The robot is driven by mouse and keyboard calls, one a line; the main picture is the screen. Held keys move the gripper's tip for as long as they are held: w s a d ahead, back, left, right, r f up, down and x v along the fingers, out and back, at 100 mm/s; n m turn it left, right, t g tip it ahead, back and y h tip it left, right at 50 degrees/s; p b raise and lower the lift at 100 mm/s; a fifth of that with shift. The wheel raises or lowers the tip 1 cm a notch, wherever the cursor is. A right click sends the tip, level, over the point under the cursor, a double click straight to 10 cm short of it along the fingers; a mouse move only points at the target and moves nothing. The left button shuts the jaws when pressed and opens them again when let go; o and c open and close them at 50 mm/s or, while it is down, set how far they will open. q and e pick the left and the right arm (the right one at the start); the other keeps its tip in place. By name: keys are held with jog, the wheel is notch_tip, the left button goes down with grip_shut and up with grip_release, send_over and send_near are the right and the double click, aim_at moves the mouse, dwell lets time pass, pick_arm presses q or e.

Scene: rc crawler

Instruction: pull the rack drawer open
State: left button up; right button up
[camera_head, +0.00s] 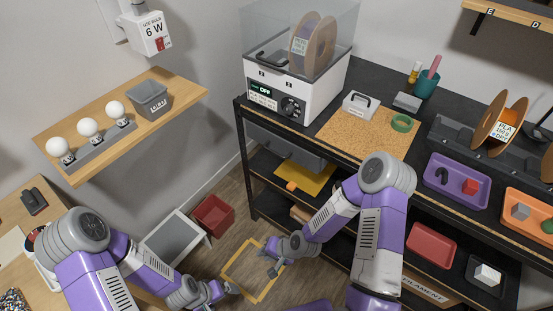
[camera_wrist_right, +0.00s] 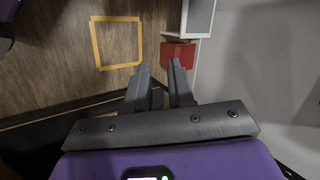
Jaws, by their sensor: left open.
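The black rack (camera_head: 243,165) stands right of centre in the head view. A grey drawer-like box (camera_head: 283,146) sits directly under its top, below the white machine; its handle cannot be made out. My right gripper (camera_head: 273,260) is low in front of the rack, above the floor and apart from the drawer. In the right wrist view, its two fingers (camera_wrist_right: 159,72) are apart with nothing between them. My left gripper (camera_head: 229,289) is low at the bottom centre, left of the right one, open and clear of the rack.
A yellow square outline (camera_head: 238,286) marks the floor below my grippers. A red bin (camera_head: 213,215) and a grey-white box (camera_head: 176,238) stand left of it. A yellow sheet (camera_head: 305,178) lies on the rack shelf below the drawer. My right arm passes close to the rack's front.

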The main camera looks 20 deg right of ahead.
pick_arm(q)
jog(key=shift+w+f, duration=0.2)
jog(key=shift+f, duration=0.25)
pick_arm(e)
jog(key=w+d+r+m+t, duration=0.2)
jog(key=w+r+m, duration=0.1)
jog(key=w, duration=0.3)
jog(key=w+d+r+m+t, duration=0.1)
jog(key=w+r+m+t, duration=0.2)
jog(key=w, duration=0.4)
jog(key=m+t+b, duration=0.1)
jog(key=m+t, duration=0.5)
jog(key=m, duration=0.1)
send_near(276, 154)
jog(key=r+x, duration=0.1)
jog(key=x, duration=0.3)
jog(key=shift+h, duration=0.4)
jog(key=shift+f+b+x, duration=0.2)
jog(key=shift+b+x, duration=0.25)
jog(key=shift+x, duration=1.4)
jog(key=shift+f+b+x, duration=0.25)
jog(key=shift+b+x, duration=0.2)
jog(key=shift+x, duration=1.4)
pick_arm(q)
notch_tip(276, 154, down, 2)
jog(key=shift+f, duration=0.1)
pick_arm(e)
jog(key=shift+s, duration=0.15)
grip_shut()
